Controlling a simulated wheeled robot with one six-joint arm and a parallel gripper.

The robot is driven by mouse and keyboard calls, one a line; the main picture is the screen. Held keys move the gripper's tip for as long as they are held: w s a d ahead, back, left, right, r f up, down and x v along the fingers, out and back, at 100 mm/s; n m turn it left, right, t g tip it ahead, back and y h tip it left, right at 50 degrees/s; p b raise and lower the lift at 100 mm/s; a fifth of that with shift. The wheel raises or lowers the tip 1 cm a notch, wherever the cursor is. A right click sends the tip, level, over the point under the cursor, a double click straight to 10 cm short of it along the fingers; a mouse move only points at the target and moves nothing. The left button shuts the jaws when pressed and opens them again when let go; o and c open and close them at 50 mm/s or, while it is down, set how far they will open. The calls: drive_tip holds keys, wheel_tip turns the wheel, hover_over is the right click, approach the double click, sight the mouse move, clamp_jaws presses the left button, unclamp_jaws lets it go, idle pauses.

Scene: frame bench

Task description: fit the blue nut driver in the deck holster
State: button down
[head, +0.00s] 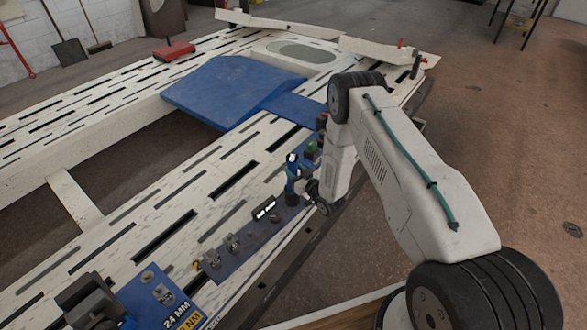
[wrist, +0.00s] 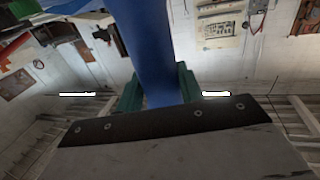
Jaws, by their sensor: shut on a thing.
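My gripper (wrist: 158,90), with green fingertips, is shut on the blue nut driver (wrist: 150,40). In the wrist view, the driver's blue body runs from the top edge down between the fingers, and its ends are out of view. In the head view, my gripper (head: 301,187) is low over the right edge of the pale slotted deck, with the blue driver (head: 291,171) roughly upright at it. Whether the driver touches anything below is hidden. I cannot tell for certain which fitting on the dark strip is the deck holster.
The dark strip (head: 238,262) along the deck edge bears a black block with two pale rings (head: 265,208) and small grey clamps (head: 232,242). Green and black fittings (head: 311,153) stand just behind my gripper. A blue panel (head: 228,90) covers the deck farther back. A black device (head: 88,298) stands front left.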

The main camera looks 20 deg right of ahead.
drive_tip(key=shift+f, duration=1.3)
drive_tip(key=c, duration=0.8)
unclamp_jaws()
drive_tip(key=shift+c, duration=0.2)
drive_tip(key=shift+f, duration=0.1)
drive_tip(key=v, duration=0.7)
drive_tip(key=shift+s+d, duration=0.15)
drive_tip(key=shift+s, duration=0.2)
